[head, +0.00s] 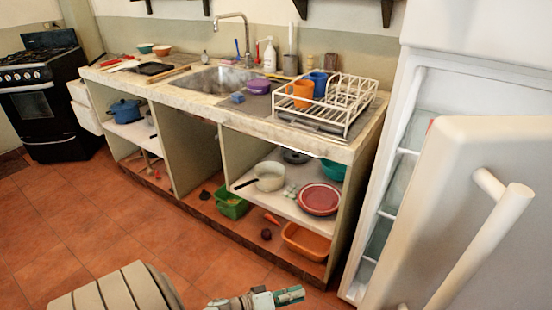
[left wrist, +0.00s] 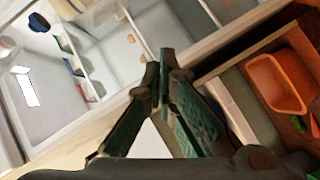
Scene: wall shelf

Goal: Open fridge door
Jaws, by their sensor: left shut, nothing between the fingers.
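The white fridge (head: 480,55) stands at the right in the head view. Its door (head: 455,190) is ajar and swung toward me, with a long white bar handle (head: 487,245) on its outer face. Part of the shelved interior (head: 396,205) shows through the gap; it also shows at the upper left in the left wrist view (left wrist: 105,40). My left gripper (head: 290,295) is at the bottom middle of the head view, left of the door and apart from the handle. Its fingers are together and empty in the left wrist view (left wrist: 166,55). My right gripper is not visible.
A counter (head: 340,150) with a sink (head: 215,82) and a dish rack (head: 335,100) stands left of the fridge. An orange bin (head: 305,242) sits on its lowest shelf, close to my left gripper. The tiled floor (head: 60,215) at the left is clear.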

